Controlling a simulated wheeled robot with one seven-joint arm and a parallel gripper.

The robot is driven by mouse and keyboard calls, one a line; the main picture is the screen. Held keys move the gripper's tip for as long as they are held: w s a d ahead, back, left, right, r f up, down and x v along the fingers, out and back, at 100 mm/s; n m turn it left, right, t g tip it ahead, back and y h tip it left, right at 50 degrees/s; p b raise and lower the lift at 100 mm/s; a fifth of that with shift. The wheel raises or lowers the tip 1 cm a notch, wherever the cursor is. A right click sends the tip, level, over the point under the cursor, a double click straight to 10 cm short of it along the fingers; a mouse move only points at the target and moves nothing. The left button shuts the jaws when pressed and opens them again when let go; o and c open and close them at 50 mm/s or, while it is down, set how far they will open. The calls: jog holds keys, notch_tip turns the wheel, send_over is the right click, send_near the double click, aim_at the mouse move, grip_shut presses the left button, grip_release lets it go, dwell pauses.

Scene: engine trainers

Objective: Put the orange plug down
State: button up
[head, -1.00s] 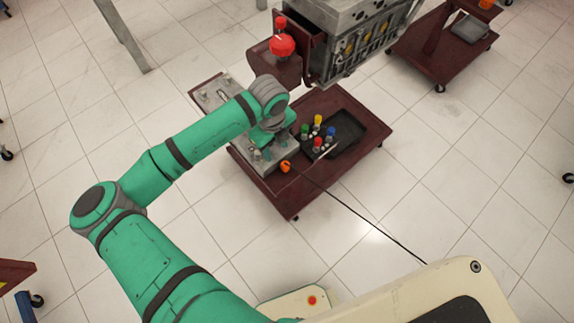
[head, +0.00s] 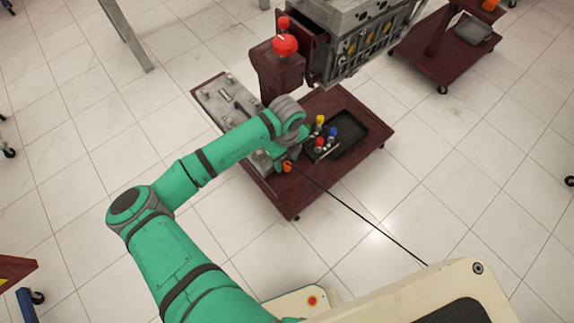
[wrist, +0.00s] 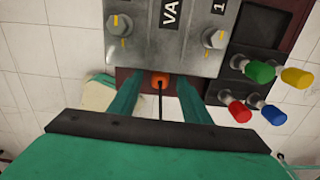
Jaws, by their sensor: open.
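The orange plug (head: 287,167) sits at the front edge of the dark red cart (head: 296,205), beside the grey panel (head: 222,100). A thin black cable runs from it toward my base. My gripper (head: 284,160) is at the plug and partly covers it in the head view. In the wrist view the plug (wrist: 160,80) shows between my two spread green fingers, with a visible gap on each side. I cannot tell the height of the fingertips over the cart top.
A black tray (head: 358,141) and several coloured knobs, such as a red one (wrist: 240,111) and a green one (wrist: 260,71), are close to the right of my gripper. The grey panel has raised knobs. An engine block (head: 350,35) stands behind.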

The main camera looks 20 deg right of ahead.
notch_tip(320, 180, down, 3)
jog(key=shift+r, duration=0.15)
grip_shut()
